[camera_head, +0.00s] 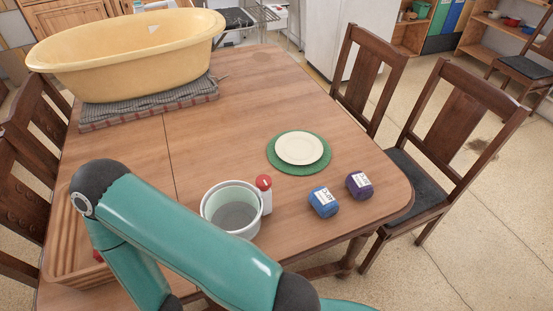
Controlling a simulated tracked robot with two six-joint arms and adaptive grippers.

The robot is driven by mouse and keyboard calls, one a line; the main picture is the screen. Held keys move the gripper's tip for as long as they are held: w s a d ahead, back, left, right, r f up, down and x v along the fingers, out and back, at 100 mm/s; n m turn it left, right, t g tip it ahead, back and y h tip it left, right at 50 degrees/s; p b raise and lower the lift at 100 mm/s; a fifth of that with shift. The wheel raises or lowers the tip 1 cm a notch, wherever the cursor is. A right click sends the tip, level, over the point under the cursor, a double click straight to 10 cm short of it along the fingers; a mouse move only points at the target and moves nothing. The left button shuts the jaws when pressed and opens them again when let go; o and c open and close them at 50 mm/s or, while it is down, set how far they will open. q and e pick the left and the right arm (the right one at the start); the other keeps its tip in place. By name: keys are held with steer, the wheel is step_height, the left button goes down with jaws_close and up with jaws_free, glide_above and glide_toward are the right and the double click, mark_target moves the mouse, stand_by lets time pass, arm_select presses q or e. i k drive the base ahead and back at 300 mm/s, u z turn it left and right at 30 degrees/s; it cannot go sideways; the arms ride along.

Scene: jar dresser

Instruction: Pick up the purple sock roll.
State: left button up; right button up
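The purple sock roll (359,185) lies on the wooden table near its right front corner. It is a small dark purple bundle with a white label. A blue roll (323,202) with a white label lies just to its left. A teal arm of mine reaches across the lower left of the view, in front of the table. Neither of my grippers shows in this view.
A white pot (232,207) and a red-capped bottle (264,193) stand left of the rolls. A cream plate (299,147) on a green mat (318,166) lies behind. A yellow tub (128,48) fills the back left. Chairs (452,140) line the right edge. The table's middle is clear.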

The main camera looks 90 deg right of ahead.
mark_target(361, 187)
steer(key=z, duration=0.1)
steer(key=k, duration=1)
steer(key=z, duration=1.2)
steer(key=k, duration=0.4)
steer(key=z, duration=0.4)
steer(key=i, duration=0.5)
steer(key=u, duration=0.15)
steer(key=k, duration=0.55)
steer(key=z, duration=0.2)
steer(key=i, duration=0.5)
